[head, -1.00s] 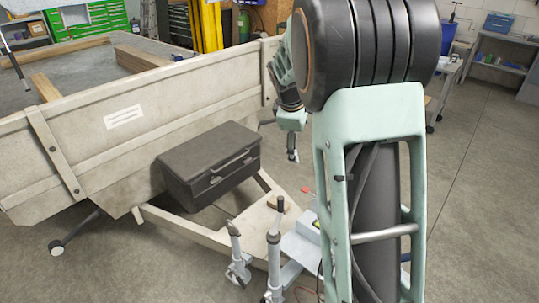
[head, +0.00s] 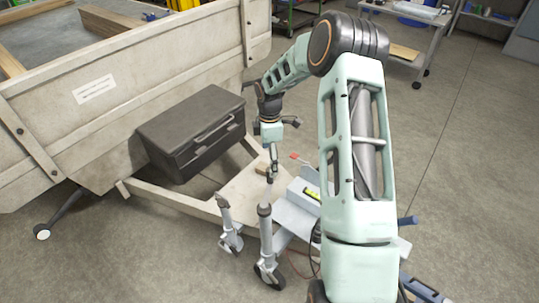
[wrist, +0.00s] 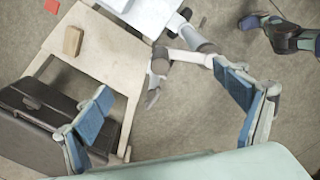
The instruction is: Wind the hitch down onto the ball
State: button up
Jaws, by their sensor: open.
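The trailer's pale A-frame (head: 185,207) runs toward the front. Two grey wheeled posts stand at it: a shorter one (head: 226,222) and a taller one (head: 265,235) with a dark upper end. Whether anything touches is unclear. I cannot make out the hitch and ball; my arm covers part of that area.
A black toolbox (head: 192,132) sits on the frame by the trailer's wall (head: 115,105). A wooden block (head: 262,166), a red-tipped part (head: 295,156) and a pale box with a yellow level (head: 311,193) are close to the posts. Open floor (head: 470,160) lies at right.

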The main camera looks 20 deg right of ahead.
notch_tip(320, 180, down, 8)
jog(key=b, duration=0.4)
jog(key=shift+s+d+r, duration=0.1)
jog(key=shift+r, duration=0.25)
jog(key=c, duration=0.7)
grip_shut()
dwell(0.5)
